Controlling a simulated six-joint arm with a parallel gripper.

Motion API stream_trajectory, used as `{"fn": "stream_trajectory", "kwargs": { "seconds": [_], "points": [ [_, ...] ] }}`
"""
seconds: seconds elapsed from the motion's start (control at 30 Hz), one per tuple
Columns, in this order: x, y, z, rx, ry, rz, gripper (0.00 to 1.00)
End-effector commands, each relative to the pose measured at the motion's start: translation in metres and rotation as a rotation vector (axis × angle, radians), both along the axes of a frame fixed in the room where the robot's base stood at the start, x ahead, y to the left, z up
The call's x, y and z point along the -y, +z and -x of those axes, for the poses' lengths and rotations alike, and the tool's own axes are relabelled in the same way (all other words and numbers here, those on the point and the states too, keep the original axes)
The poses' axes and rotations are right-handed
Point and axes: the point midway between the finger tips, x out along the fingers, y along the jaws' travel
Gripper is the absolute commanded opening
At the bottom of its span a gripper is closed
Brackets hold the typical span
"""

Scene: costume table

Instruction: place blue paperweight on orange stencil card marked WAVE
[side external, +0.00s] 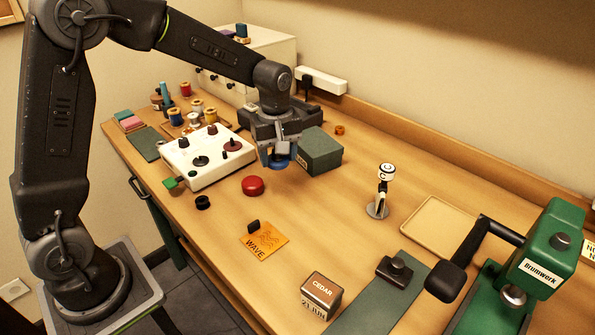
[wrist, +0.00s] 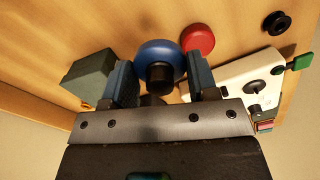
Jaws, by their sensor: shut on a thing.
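The blue paperweight (wrist: 158,55) is a round blue disc with a black knob, seen between my fingers in the wrist view. In the side view the blue paperweight (side external: 281,164) shows low under my gripper (side external: 279,152). My gripper (wrist: 160,80) is shut on its knob. I cannot tell whether the disc touches the table. The orange stencil card marked WAVE (side external: 268,243) lies flat near the table's front edge, with a small black piece (side external: 253,226) at its upper left corner. The card is not in the wrist view.
A red paperweight (side external: 253,185) lies close by, between my gripper and the card. A green-grey box (side external: 320,150) stands right beside my gripper. A white control panel (side external: 208,158) is at left, a small figure on a stand (side external: 381,190) at right.

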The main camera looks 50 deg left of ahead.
Motion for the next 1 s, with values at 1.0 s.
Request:
{"fn": "stream_trajectory", "kwargs": {
  "seconds": [1.0],
  "points": [
    [0.011, -0.014, 0.129, -0.004, 0.398, -0.001, 0.22]
  ]
}}
